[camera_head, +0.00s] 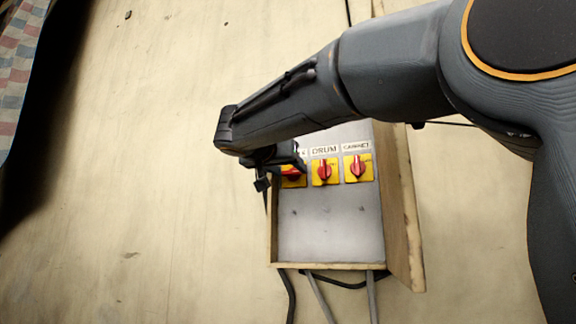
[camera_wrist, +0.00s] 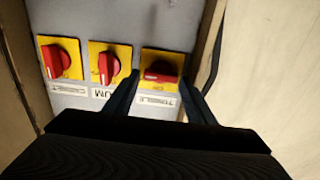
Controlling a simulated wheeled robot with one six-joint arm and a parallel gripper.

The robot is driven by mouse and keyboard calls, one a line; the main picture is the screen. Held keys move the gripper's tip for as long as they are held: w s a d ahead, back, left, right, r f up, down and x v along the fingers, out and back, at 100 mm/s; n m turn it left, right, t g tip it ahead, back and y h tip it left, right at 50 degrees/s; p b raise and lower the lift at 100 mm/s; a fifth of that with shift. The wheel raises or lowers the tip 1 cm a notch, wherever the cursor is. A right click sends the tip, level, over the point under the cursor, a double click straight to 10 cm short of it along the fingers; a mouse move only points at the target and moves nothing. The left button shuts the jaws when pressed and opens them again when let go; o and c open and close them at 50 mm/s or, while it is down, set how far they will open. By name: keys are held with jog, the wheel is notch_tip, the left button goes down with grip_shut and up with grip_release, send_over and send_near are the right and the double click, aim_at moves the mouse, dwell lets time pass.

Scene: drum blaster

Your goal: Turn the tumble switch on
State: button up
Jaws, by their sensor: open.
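The tumble switch (camera_head: 293,181) is a red knob on a yellow plate, leftmost of three in the head view and partly hidden by my gripper (camera_head: 281,174). In the wrist view, which is upside down, the tumble switch (camera_wrist: 161,70) is at the right above its label, and its red handle lies roughly sideways. My gripper (camera_wrist: 158,84) is open, with one finger at each side of the tumble switch. The fingers look close to the panel; I cannot tell whether they touch the knob.
The drum switch (camera_head: 322,172) and cabinet switch (camera_head: 358,168) sit alongside, their red handles roughly upright. The grey panel (camera_head: 330,225) is framed by wooden box walls (camera_head: 401,205). Cables (camera_head: 318,297) hang below. The pale wall at left is clear.

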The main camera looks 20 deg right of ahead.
jog(key=c, duration=0.8)
jog(key=shift+o, duration=0.2)
jog(key=shift+b, duration=0.3)
jog(key=n+b, duration=0.3)
jog(key=shift+w+f+n, duration=0.15)
jog(key=shift+f+n, duration=0.05)
jog(key=shift+n, duration=0.1)
jog(key=n+b, duration=0.2)
jog(key=n, duration=0.1)
jog(key=shift+a+n, duration=0.1)
jog(key=shift+n, duration=0.2)
jog(key=n+b, duration=0.1)
jog(key=n, duration=0.9)
jog(key=shift+a+f+n+p, duration=0.1)
jog(key=shift+n+p, duration=0.3)
